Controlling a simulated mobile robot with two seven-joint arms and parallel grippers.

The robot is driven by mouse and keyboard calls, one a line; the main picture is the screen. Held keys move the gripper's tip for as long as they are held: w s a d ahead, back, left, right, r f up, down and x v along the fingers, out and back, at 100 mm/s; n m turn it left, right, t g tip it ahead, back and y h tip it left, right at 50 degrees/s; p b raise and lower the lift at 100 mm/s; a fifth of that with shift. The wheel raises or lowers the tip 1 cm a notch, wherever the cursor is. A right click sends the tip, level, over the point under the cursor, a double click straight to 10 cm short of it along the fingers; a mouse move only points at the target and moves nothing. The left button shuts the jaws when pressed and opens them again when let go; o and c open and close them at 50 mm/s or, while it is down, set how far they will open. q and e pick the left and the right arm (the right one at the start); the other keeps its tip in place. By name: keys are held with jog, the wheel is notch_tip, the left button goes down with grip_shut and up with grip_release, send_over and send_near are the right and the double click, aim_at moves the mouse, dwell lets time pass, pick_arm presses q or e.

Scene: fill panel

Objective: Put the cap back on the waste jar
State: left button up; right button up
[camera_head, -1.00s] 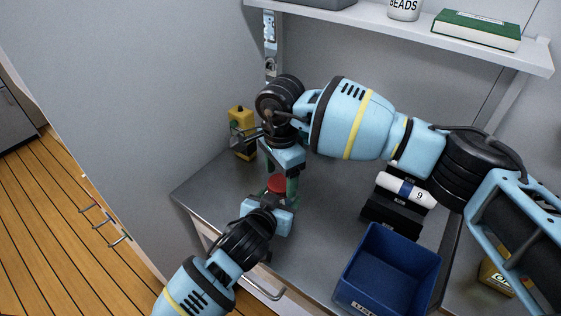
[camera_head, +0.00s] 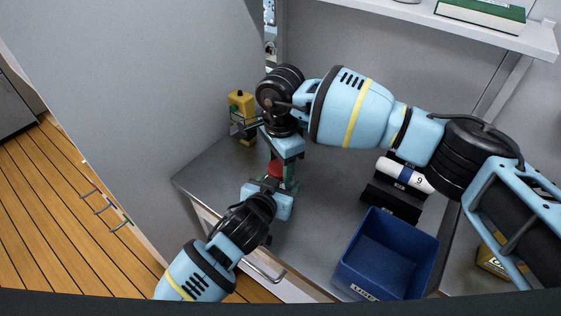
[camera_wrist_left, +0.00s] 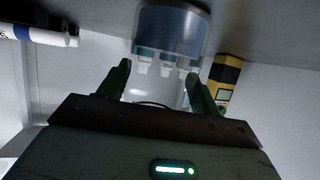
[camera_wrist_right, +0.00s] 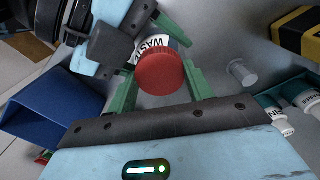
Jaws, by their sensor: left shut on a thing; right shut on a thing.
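The red cap (camera_wrist_right: 160,73) sits between the green fingers of my right gripper (camera_wrist_right: 163,86), which is shut on it. It also shows in the head view (camera_head: 276,169), below my right gripper and just above my left one. The waste jar (camera_wrist_right: 152,42), with part of its white label showing, is directly under the cap. I cannot tell whether the cap is seated on its rim. In the head view the grippers mostly hide the jar.
A blue bin (camera_head: 345,281) stands at the front right of the bench. A yellow-and-black device (camera_head: 241,113) is at the back left. A shelf (camera_head: 500,36) runs above.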

jog(key=shift+m, duration=1.4)
jog(key=o, duration=1.1)
jog(key=shift+r, duration=2.25)
jog(key=shift+c, duration=0.4)
